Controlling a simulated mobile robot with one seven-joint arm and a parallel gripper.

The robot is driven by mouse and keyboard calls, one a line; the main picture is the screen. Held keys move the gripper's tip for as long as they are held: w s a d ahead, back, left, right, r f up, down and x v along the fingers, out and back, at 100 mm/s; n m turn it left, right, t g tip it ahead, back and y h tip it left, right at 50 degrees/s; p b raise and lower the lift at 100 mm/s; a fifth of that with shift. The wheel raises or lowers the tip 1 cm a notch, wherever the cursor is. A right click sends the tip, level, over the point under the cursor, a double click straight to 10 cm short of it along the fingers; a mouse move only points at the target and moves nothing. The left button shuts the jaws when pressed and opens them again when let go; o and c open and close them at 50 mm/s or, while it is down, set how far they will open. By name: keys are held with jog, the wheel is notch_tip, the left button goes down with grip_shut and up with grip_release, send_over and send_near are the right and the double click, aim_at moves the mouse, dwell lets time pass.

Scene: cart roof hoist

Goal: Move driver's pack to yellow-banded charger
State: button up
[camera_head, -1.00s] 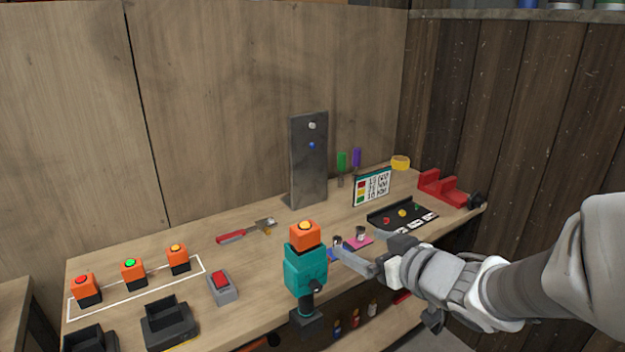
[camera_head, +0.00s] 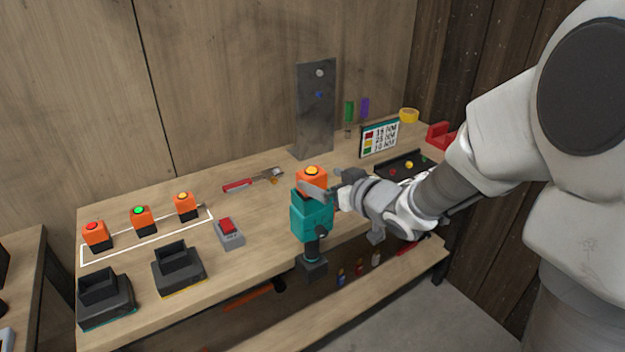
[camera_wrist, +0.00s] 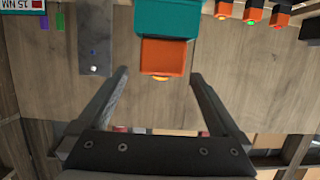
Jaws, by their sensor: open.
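The teal driver (camera_head: 312,218) stands upright at the bench's front edge, its orange pack (camera_head: 312,178) with an amber button on top. My gripper (camera_head: 326,188) is open at the pack's height, one finger crossing in front of it. In the wrist view, the pack (camera_wrist: 165,57) lies between the spread fingertips (camera_wrist: 160,74), with a gap visible on each side. The teal driver body (camera_wrist: 167,18) is beyond it. The yellow-banded charger (camera_head: 180,270) is a black dock at the front left of the bench; its socket looks empty.
Another black charger (camera_head: 105,300) stands left of it. Several orange packs, with red (camera_head: 96,236), green (camera_head: 141,220) and amber (camera_head: 185,206) buttons, stand by a white outline. A grey box with a red switch (camera_head: 229,232) lies between charger and driver. A grey upright panel (camera_head: 316,110) stands behind.

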aim_at(317, 179)
jog(key=shift+f+x, duration=0.15)
jog(key=shift+x, duration=1.2)
jog(key=shift+f+x, duration=0.15)
jog(key=shift+x, duration=1.2)
jog(key=shift+s, duration=0.15)
grip_shut()
